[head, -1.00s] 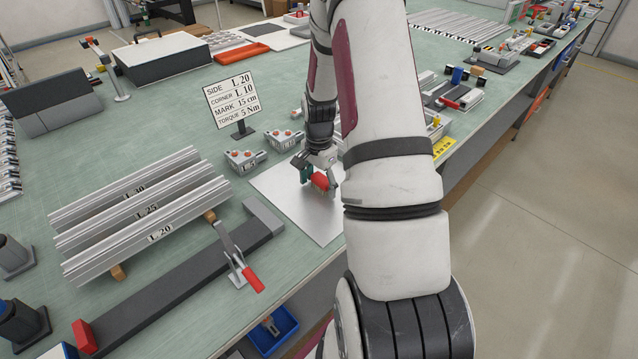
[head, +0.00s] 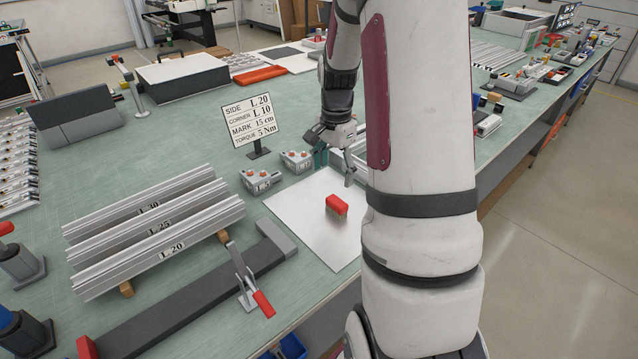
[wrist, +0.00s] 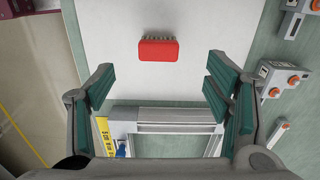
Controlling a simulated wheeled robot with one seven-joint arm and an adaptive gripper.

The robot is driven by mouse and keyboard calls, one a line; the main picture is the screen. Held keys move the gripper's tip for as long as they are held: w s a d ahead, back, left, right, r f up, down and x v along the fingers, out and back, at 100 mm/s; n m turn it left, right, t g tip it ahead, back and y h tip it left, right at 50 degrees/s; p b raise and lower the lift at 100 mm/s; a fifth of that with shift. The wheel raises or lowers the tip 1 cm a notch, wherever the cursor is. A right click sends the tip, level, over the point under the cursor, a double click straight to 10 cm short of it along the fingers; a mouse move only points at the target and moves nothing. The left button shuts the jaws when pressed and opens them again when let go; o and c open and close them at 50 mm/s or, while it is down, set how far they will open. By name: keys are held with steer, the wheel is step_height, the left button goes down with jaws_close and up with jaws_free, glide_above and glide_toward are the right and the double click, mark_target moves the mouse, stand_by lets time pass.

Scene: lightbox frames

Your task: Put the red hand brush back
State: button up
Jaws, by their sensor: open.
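The red hand brush (head: 337,206) lies on a pale flat sheet (head: 300,222) on the bench, its bristles showing along one side. In the wrist view the brush (wrist: 159,51) lies on the sheet (wrist: 200,20), beyond my fingertips and roughly centred between them. My gripper (head: 336,160) is open and empty above the far part of the sheet, apart from the brush. In the wrist view the green finger pads of my gripper (wrist: 158,88) stand wide apart with nothing between them.
An aluminium frame (wrist: 178,128) lies beside the sheet, under my gripper. Two grey blocks with orange knobs (head: 261,180) (head: 297,160) stand left of my gripper. A sign (head: 247,120) stands behind them. Aluminium profiles (head: 150,228) and a red-handled clamp (head: 262,302) are at left.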

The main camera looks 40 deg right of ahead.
steer(key=s+a+r+n+t, duration=0.1)
steer(key=s+a+r+n, duration=0.25)
steer(key=a+r, duration=0.3)
steer(key=s+a+r+n+t, duration=0.1)
steer(key=s+a+r+n, duration=0.1)
steer(key=a+r+n, duration=0.45)
steer(key=s+a+r+n+t, duration=0.2)
steer(key=a+r, duration=0.3)
steer(key=a, duration=0.4)
steer(key=s+a+r+n+t, duration=0.1)
steer(key=s+a+n, duration=0.5)
steer(key=s, duration=0.2)
steer(key=shift+s, duration=0.15)
